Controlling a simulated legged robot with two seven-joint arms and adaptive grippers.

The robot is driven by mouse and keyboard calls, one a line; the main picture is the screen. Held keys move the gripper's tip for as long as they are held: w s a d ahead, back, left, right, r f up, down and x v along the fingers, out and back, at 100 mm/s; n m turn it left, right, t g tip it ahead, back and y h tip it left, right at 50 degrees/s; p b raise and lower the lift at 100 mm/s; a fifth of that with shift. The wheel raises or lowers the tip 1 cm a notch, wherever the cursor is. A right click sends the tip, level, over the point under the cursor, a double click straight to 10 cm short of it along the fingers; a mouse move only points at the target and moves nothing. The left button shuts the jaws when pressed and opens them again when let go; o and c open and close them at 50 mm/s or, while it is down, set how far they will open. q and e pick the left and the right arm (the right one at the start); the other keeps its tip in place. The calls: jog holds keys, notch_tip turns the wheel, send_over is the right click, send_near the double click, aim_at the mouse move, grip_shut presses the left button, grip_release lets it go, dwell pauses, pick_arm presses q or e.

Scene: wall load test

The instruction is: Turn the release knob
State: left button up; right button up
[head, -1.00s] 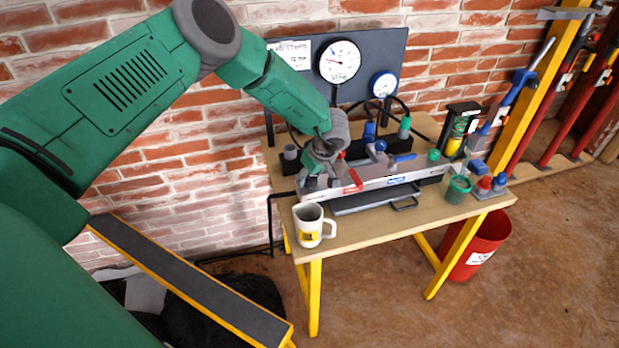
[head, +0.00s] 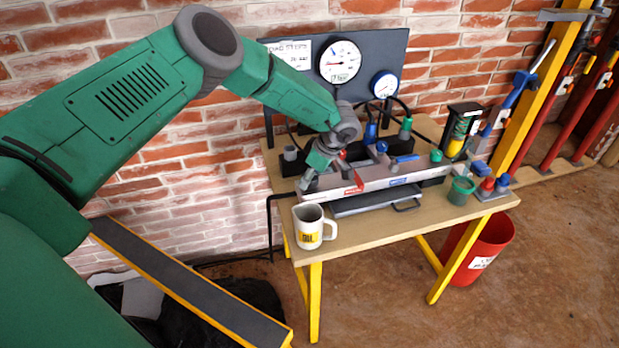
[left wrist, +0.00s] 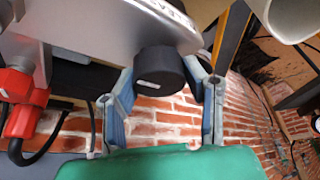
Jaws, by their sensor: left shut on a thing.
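The release knob (left wrist: 160,72) is a dark round cap with a white mark on the end of a grey metal body in the left wrist view. My left gripper (left wrist: 162,85) has one finger on each side of the knob and is shut on it. In the head view my left gripper (head: 308,184) is at the left end of the long grey bench unit (head: 365,181), and the knob is hidden there. My right gripper is not in view.
A white mug (head: 308,228) stands on the table (head: 350,235) just in front of my left gripper. Two dial gauges, the larger one (head: 340,62) and a smaller one (head: 384,84), are on the dark panel behind. A green cup (head: 461,190) stands at the right.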

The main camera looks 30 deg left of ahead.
pick_arm(q)
jog(key=shift+s+d+f, duration=0.1)
jog(key=shift+f, duration=0.05)
jog(key=o, duration=1.1)
jog(key=shift+o, duration=0.3)
jog(key=shift+w, duration=0.2)
jog(key=shift+r, duration=0.35)
jog(key=v, duration=1.1)
jog(key=shift+d, duration=0.2)
jog(key=shift+w, duration=0.1)
